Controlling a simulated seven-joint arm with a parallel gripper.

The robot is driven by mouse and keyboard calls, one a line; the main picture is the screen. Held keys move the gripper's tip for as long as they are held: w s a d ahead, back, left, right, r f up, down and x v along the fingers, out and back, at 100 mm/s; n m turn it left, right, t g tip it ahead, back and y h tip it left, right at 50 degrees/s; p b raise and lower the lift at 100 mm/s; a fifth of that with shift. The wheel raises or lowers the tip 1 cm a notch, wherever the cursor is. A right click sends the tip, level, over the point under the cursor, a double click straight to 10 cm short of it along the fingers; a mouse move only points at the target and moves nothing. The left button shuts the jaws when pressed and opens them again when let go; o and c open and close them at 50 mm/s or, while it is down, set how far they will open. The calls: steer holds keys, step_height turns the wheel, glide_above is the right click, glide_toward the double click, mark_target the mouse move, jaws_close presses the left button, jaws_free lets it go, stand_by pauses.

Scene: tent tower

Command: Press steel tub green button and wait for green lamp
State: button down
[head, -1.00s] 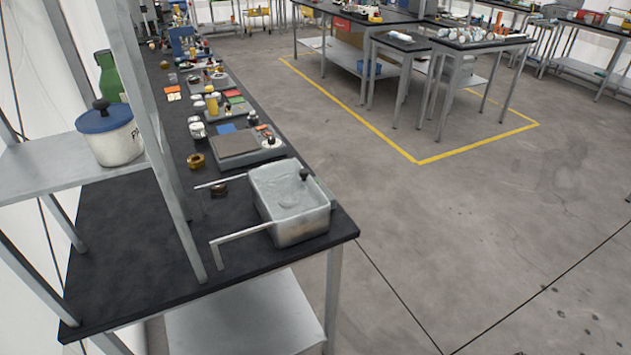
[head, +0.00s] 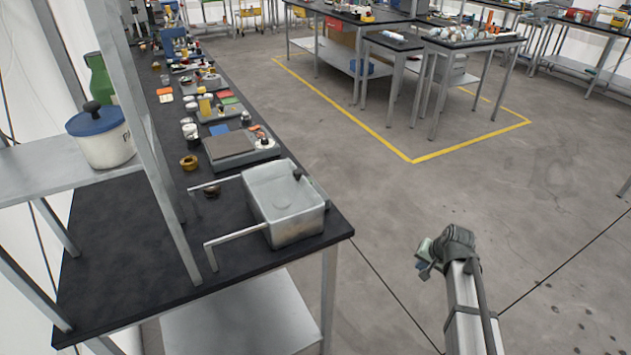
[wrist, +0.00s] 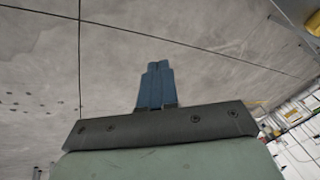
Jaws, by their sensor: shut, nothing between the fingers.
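The steel tub (head: 294,228) stands near the front right corner of the black bench in the head view. It is a grey rectangular basin with bar handles at its left side. A small dark knob (head: 297,174) shows at its right rim. I cannot make out a green button or a green lamp on it. My gripper (head: 424,264) is in the air over the floor, to the right of the bench and apart from the tub. In the wrist view its blue fingers (wrist: 155,85) are shut together with nothing between them.
The black bench top (head: 110,255) is bare left of the tub. A grey shelf post (head: 165,170) rises there, beside a shelf with a blue-lidded white pot (head: 107,143). A scale-like device (head: 228,147) and several small items stand behind the tub. The floor at right is free.

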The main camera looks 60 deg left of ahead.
steer(key=s+a+r+n+y, duration=0.1)
steer(key=s+a+r, duration=0.6)
steer(key=a+r, duration=0.2)
steer(key=s+a+r+n+g+y, duration=0.1)
steer(key=s+a+r+y, duration=0.1)
steer(key=s+a+r, duration=0.6)
steer(key=s+a+r+n+y, duration=0.1)
steer(key=s+a+r, duration=0.7)
steer(key=r, duration=0.8)
steer(key=a, duration=0.2)
steer(key=shift+a+n+y, duration=0.4)
steer(key=shift+w, duration=0.1)
steer(key=shift+f, duration=4.35)
steer(key=shift+f, duration=0.4)
